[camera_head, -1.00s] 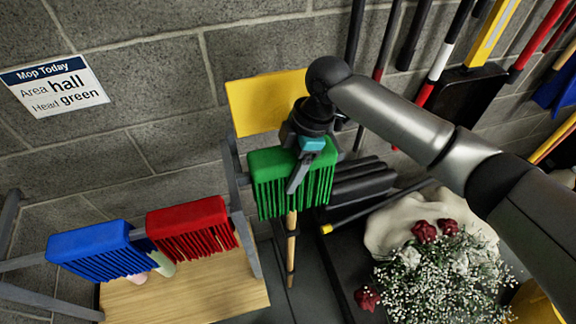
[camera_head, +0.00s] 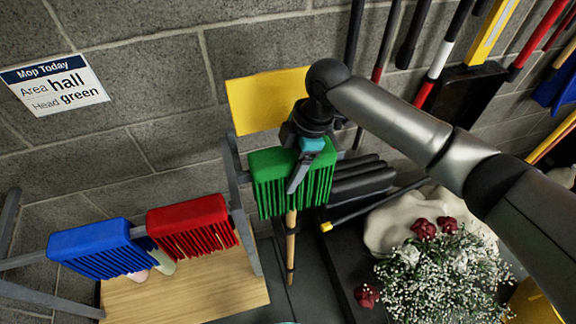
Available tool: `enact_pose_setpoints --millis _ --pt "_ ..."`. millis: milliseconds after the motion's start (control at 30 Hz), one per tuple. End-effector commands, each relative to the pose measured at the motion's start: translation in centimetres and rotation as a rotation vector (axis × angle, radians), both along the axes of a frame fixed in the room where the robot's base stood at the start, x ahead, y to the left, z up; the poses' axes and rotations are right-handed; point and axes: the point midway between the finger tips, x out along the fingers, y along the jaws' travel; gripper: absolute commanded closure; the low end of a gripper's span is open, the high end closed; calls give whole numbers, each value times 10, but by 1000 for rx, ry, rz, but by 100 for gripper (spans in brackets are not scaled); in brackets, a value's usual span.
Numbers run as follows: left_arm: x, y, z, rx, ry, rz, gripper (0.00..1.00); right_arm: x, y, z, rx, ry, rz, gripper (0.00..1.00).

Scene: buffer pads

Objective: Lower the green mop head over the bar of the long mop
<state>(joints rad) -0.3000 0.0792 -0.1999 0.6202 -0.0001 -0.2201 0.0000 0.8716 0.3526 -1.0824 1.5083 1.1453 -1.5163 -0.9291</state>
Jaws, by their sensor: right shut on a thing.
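The green mop head (camera_head: 270,183) hangs at the middle of the view, with its fringe pointing down. My right gripper (camera_head: 303,172) comes from above and is shut on its top right part. A wooden pole (camera_head: 291,250) stands upright directly below the green fringe. The bar of the long mop is hidden behind or under the green head, so I cannot tell whether the head sits on it. My left gripper is not in view.
A red mop head (camera_head: 190,225) and a blue mop head (camera_head: 92,248) hang on a grey rack at left. A wooden board (camera_head: 190,295) lies below. A yellow panel (camera_head: 265,100) is behind. White flowers (camera_head: 430,280) stand at lower right. A wall sign (camera_head: 55,83) reads "Area hall, Head green".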

Motion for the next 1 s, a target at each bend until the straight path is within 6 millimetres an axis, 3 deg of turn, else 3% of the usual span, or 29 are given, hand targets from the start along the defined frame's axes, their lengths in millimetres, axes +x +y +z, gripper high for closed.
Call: enact_pose_setpoints --millis 100,133,367,733,867,1000 --pt "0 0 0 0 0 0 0 -1 0 -3 1 1 0 100" --pt "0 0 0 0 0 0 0 -1 0 -3 1 1 0 27" --pt "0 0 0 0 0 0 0 -1 0 -2 0 1 0 1" --pt "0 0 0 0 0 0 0 1 -2 7 1 -2 -1 0" --pt "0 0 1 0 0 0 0 3 -9 27 0 -4 0 0" --pt "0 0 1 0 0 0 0 7 -18 60 1 -6 0 0"
